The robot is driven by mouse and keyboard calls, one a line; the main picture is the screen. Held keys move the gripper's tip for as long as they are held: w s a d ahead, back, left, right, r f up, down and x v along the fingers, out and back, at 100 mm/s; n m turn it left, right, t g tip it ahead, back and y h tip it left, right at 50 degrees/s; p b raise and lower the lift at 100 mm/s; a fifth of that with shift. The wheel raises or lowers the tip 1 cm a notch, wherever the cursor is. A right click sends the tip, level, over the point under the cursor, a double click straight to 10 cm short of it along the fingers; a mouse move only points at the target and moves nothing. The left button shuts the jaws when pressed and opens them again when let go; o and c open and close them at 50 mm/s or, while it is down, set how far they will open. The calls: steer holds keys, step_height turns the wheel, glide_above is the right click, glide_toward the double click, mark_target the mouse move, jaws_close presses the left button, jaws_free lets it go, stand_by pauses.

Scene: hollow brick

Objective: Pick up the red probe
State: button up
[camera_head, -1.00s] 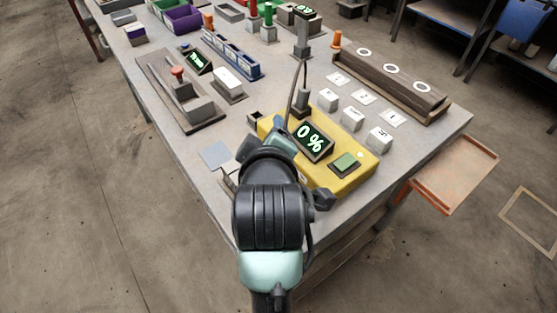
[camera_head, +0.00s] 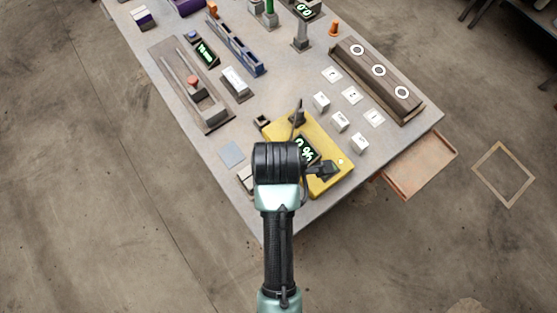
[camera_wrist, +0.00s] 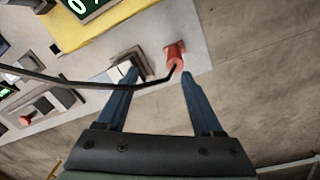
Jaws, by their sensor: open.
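The red probe (camera_wrist: 173,57) shows in the wrist view near the table edge, just beyond the fingertips and closer to the right finger. A thin black cable (camera_wrist: 60,81) runs left from it. In the head view my wrist hides the fingers and the probe. The yellow box (camera_head: 325,184) with a lit display (camera_head: 306,150) lies just beyond my wrist. The box also shows at the top left of the wrist view (camera_wrist: 97,38).
A slider fixture with a red knob (camera_head: 193,82) is at left. Several white cubes (camera_head: 340,121) and a dark wooden block (camera_head: 374,75) stand beyond the yellow box. Floor lies past the table edge.

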steer(key=shift+s+r+n+g+p, duration=0.3)
steer(key=shift+s+r+g+p, duration=0.2)
steer(key=shift+s+r, duration=0.1)
steer(key=shift+s+f, duration=0.1)
steer(key=shift+f, duration=0.25)
steer(key=f+p, duration=0.1)
steer(key=f, duration=1.1)
steer(key=shift+s+d+f+p, duration=0.1)
steer(key=shift+s+f+p, duration=0.15)
steer(key=shift+p, duration=0.1)
jaws_close()
